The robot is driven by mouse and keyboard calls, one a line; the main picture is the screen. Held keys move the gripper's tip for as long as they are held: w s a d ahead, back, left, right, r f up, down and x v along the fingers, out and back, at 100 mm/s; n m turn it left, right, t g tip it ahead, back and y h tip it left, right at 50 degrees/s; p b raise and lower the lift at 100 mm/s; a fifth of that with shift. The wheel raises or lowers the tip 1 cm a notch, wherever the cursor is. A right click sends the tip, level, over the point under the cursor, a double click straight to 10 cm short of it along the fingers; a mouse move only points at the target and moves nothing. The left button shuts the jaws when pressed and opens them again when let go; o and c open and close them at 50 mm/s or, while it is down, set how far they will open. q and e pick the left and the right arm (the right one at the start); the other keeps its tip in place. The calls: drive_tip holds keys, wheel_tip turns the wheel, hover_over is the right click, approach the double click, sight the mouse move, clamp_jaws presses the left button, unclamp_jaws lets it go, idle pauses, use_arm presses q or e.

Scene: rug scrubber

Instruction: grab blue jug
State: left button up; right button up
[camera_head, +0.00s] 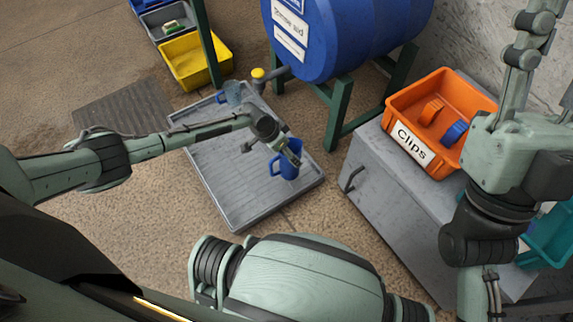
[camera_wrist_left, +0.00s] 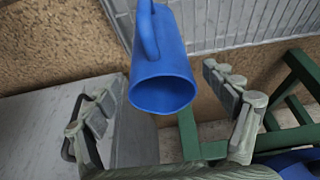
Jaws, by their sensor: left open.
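The blue jug (camera_head: 290,168) stands on the grey ribbed tray (camera_head: 230,196), its handle toward the left in the head view. My left gripper (camera_head: 272,152) is open just above and beside it, partly covering its top. In the left wrist view the jug (camera_wrist_left: 163,62) shows its dark open mouth toward me, between and slightly beyond the spread fingers of the left gripper (camera_wrist_left: 160,86). No finger visibly grips it. My right gripper (camera_head: 552,60) is raised at the right edge, fingers apart, one partly cut off.
A greyish jug (camera_head: 233,94) stands at the tray's far corner, near the yellow tap. A blue drum (camera_head: 345,35) rests on a green stand (camera_head: 338,112). An orange Clips bin (camera_head: 402,142) sits on a grey cabinet (camera_head: 385,195). A yellow bin (camera_head: 195,62) lies behind.

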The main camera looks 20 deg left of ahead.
use_arm(q)
drive_tip(key=shift+f, duration=0.1)
drive_tip(key=c, duration=1.7)
drive_tip(key=shift+o, duration=0.2)
